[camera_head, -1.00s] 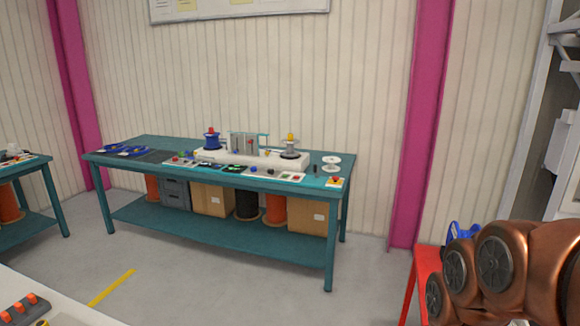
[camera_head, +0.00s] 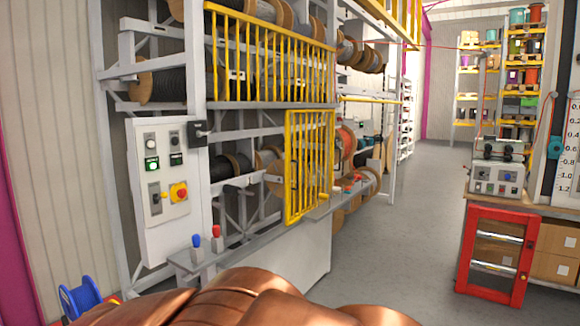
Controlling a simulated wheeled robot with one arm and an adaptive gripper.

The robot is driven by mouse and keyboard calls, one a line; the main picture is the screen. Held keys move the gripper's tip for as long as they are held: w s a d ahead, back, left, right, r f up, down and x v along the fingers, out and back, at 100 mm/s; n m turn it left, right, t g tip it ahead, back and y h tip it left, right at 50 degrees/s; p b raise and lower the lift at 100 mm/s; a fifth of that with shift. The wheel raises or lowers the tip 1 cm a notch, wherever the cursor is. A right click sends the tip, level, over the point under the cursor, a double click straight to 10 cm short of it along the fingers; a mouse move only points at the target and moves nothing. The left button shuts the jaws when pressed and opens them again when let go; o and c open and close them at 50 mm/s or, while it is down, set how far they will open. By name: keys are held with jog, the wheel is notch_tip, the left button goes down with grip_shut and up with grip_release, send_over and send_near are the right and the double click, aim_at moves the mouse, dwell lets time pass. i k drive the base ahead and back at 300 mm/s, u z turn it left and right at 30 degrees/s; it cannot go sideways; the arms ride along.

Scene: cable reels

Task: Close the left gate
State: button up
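A yellow barred gate (camera_head: 309,172) hangs at the front of the cable-reel rack, at the centre of the head view. It seems swung out at an angle from the rack, with reels visible to its left and behind it; I cannot tell its exact angle. A second yellow barred panel (camera_head: 268,70) spans the rack above it. A yellow bar (camera_head: 368,98) shows farther right, and I cannot tell whether it belongs to another gate. My gripper is out of view; only copper-coloured parts of my arm show at the bottom.
A control box (camera_head: 167,182) with buttons and a red-yellow knob is on the rack's left end. A grey ledge (camera_head: 250,248) with red and blue knobs runs below the gate. A red-framed cabinet (camera_head: 498,255) stands right. The grey aisle floor (camera_head: 425,215) between is clear.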

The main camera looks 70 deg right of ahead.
aim_at(288, 223)
jog(key=z, duration=3.25)
jog(key=i, duration=3.05)
jog(key=u, duration=1.5)
jog(key=i, duration=0.7)
jog(key=u, duration=0.65)
